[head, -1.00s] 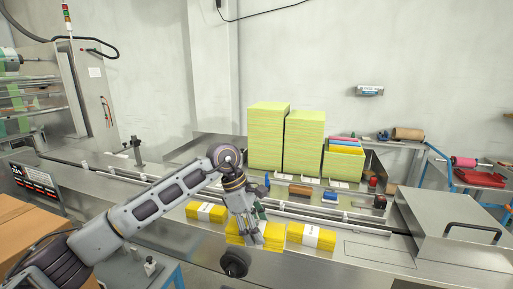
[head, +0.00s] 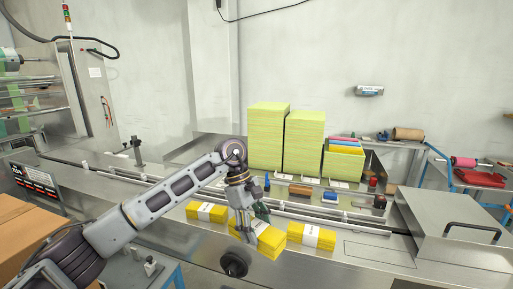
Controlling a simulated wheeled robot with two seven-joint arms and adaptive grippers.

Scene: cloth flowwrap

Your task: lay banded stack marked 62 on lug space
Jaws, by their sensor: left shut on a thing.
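Three yellow cloth stacks with white paper bands are at the near edge of the steel machine top. The left stack (head: 207,212) and the right stack (head: 311,237) lie flat. My left gripper (head: 248,236), pointing down, is shut on the middle stack (head: 271,243), which sits at an angle and extends past the front edge. The fingers hide part of its left end. The band numbers are too small to read. The lug conveyor (head: 300,207) runs behind the stacks, with small upright lugs along it; the part behind my gripper is hidden. My right gripper is not in view.
A black handwheel (head: 234,263) is below my gripper. A steel cover with a handle (head: 472,228) stands at right. The plate left of it is clear.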

